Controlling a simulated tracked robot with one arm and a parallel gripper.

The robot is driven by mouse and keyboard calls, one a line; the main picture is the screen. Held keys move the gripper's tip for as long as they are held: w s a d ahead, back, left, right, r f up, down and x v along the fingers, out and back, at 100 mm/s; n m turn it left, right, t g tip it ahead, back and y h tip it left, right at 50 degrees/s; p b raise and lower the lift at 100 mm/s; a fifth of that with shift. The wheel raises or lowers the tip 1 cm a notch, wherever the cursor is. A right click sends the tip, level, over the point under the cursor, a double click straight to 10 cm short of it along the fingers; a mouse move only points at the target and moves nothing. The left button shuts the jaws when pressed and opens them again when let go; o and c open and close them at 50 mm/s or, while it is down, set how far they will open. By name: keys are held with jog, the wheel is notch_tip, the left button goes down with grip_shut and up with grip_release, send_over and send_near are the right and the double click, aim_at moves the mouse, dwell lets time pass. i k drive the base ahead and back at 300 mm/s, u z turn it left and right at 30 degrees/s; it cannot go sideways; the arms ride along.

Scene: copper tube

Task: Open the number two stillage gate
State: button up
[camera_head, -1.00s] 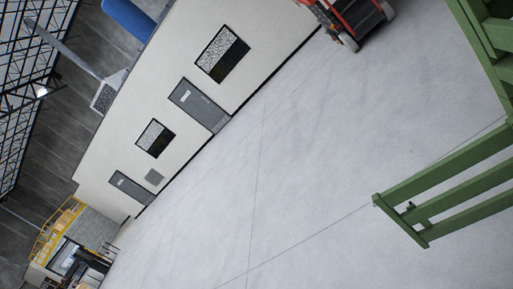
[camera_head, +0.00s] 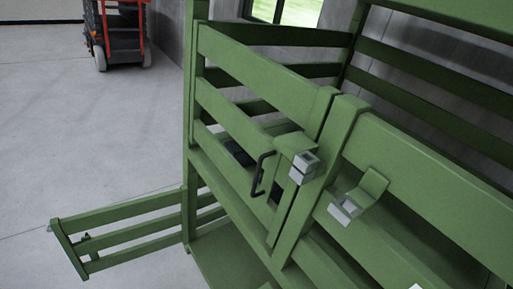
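A green stillage (camera_head: 187,100) fills the middle and right of the head view. Its upper gate (camera_head: 240,60) has green slats and a black bar handle (camera_head: 261,174); it appears shut against the post beside it. A latch with a grey block (camera_head: 303,166) sits at that gate's edge. A second similar latch (camera_head: 347,206) is on the panel to the right (camera_head: 440,190). A lower gate (camera_head: 130,222) sticks out to the left, swung open. I see no number on any gate. My gripper is not in view.
A red and black wheeled machine (camera_head: 118,35) stands at the back left. Grey concrete floor (camera_head: 80,140) is open to the left of the stillage. A window (camera_head: 285,10) shows behind it. A small pale thing (camera_head: 415,287) is cut off at the bottom edge.

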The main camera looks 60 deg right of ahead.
aim_at(308, 104)
jog(key=u, duration=0.15)
jog(key=i, duration=0.85)
jog(key=z, duration=1.3)
